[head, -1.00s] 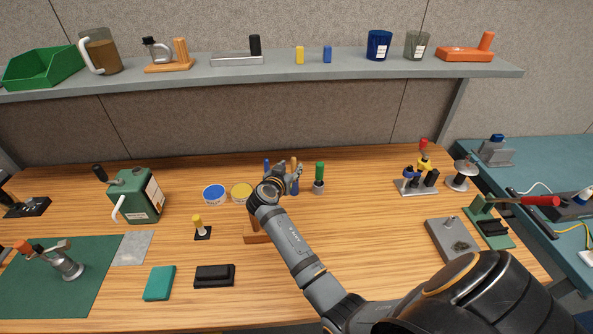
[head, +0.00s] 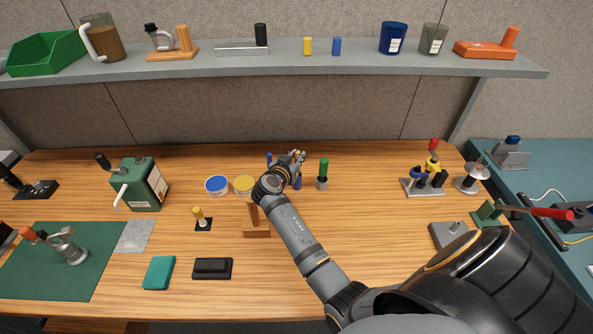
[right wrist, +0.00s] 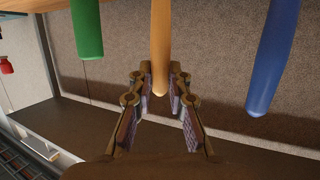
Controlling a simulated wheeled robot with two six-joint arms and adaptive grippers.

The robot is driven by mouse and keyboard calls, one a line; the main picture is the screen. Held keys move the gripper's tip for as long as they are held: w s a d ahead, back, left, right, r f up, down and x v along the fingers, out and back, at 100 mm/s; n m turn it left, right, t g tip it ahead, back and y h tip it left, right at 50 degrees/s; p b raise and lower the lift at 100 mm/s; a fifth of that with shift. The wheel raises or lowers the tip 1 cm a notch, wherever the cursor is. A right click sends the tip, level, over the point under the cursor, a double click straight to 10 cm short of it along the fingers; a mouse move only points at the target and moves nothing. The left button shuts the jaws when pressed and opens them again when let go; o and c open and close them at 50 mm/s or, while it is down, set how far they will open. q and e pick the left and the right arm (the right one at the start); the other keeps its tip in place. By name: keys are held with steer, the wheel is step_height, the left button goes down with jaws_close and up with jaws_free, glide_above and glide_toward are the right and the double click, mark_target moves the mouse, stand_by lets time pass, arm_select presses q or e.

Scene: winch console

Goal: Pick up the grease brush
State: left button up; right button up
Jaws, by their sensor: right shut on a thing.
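The grease brush appears to be the orange-handled tool (right wrist: 160,45) in the right wrist view, where its handle stands between my right gripper's fingers (right wrist: 158,88). My right gripper is shut on this handle. In the head view the right gripper (head: 292,160) is at the back of the bench, among upright tool handles, and my own arm hides much of them. The brush's bristles cannot be seen. A blue handle (right wrist: 272,55) and a green handle (right wrist: 87,28) stand apart on either side of the gripper. My left gripper is not in view.
A green-handled tool stands in a grey cup (head: 322,184) just right of the gripper. A blue-lidded tin (head: 216,185) and a yellow-lidded tin (head: 244,185) stand to its left. A shelf (head: 350,66) runs above.

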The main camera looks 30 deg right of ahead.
steer(key=shift+d+f, duration=0.25)
jaws_close()
step_height(320, 180, up, 10)
steer(key=b, duration=0.3)
steer(key=shift+r, duration=0.1)
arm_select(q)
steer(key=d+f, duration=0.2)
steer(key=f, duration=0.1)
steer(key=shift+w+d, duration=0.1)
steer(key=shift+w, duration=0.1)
arm_select(e)
steer(key=shift+w, duration=0.1)
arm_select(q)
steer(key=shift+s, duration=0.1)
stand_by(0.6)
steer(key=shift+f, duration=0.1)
